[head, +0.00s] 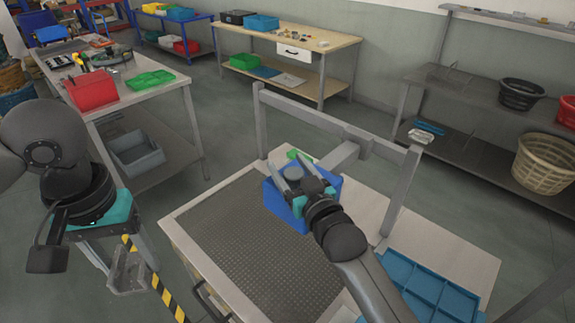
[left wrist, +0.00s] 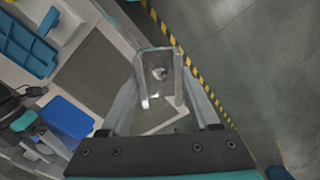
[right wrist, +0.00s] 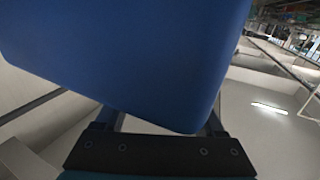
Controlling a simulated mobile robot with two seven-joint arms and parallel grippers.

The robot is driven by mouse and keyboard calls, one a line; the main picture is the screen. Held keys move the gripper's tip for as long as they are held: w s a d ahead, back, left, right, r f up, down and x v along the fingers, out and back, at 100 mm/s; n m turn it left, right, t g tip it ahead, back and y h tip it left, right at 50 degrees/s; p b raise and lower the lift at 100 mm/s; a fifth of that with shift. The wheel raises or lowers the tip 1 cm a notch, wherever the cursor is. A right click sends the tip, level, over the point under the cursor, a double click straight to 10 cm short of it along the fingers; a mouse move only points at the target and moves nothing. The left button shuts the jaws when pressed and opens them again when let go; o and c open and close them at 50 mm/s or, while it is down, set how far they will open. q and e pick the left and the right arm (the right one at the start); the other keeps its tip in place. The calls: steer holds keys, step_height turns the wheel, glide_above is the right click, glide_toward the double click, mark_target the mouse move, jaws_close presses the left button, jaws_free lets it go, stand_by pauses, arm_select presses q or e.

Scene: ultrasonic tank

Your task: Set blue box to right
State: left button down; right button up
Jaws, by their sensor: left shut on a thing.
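The blue box (head: 272,199) stands at the far edge of the workbench's dark mat, beside the metal frame. It also shows in the left wrist view (left wrist: 68,121) and fills much of the right wrist view (right wrist: 125,55). My right gripper (head: 284,178) is at the box, its fingers spread apart; their tips are hidden behind the box in the right wrist view. My left gripper (head: 120,268) is out over the floor left of the bench, shut on a grey metal piece (left wrist: 158,72) with a round hole.
The dark mat (head: 250,258) is bare in front of the box. A blue divided tray (head: 425,283) lies at the bench's right. A metal frame (head: 400,190) rises behind the box. A side table with a red bin (head: 92,90) and green tray (head: 150,79) stands at left.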

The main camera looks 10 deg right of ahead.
mark_target(299, 182)
steer(key=shift+o, duration=0.7)
steer(key=shift+w, duration=0.1)
steer(key=shift+s+d+b, duration=0.1)
steer(key=shift+s+d, duration=0.15)
steer(key=shift+s, duration=1)
steer(key=shift+s+d+b, duration=0.1)
steer(key=shift+s+d, duration=0.1)
steer(key=shift+s, duration=1)
steer(key=shift+s+d+b, duration=0.1)
steer(key=shift+s+d, duration=0.15)
steer(key=shift+s, duration=1)
